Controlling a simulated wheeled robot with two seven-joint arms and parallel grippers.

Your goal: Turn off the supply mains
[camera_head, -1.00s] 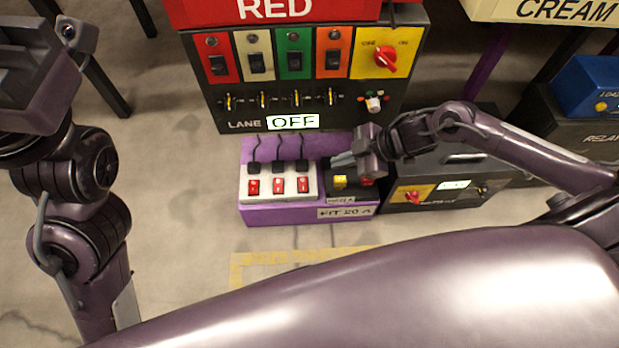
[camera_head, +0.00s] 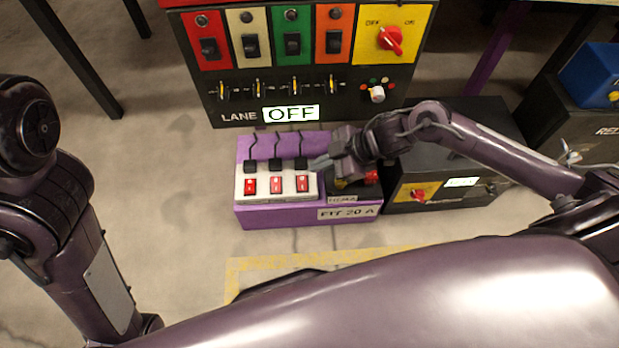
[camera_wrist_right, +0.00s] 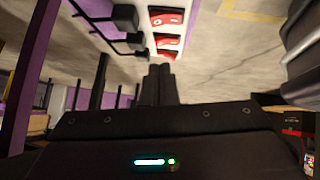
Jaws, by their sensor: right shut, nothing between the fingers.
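A white strip (camera_head: 262,186) with three red rocker switches (camera_head: 276,185) and three black plugs (camera_head: 276,164) sits on a purple stand (camera_head: 285,217) labelled PIT 20 A. A dark box with a yellow-and-red control (camera_head: 357,181) stands at the stand's right, partly hidden by my right gripper (camera_head: 320,162). That gripper is shut and empty, its tips near the strip's right end. In the right wrist view the shut fingers (camera_wrist_right: 160,72) point toward the red switches (camera_wrist_right: 167,41). I cannot tell if they touch. My left gripper is not visible.
A black lane panel (camera_head: 235,105) behind shows OFF, with coloured switches and a red rotary knob (camera_head: 390,40) on yellow. A dark box (camera_head: 445,165) with a red knob (camera_head: 417,194) stands right. Floor left of the stand is clear.

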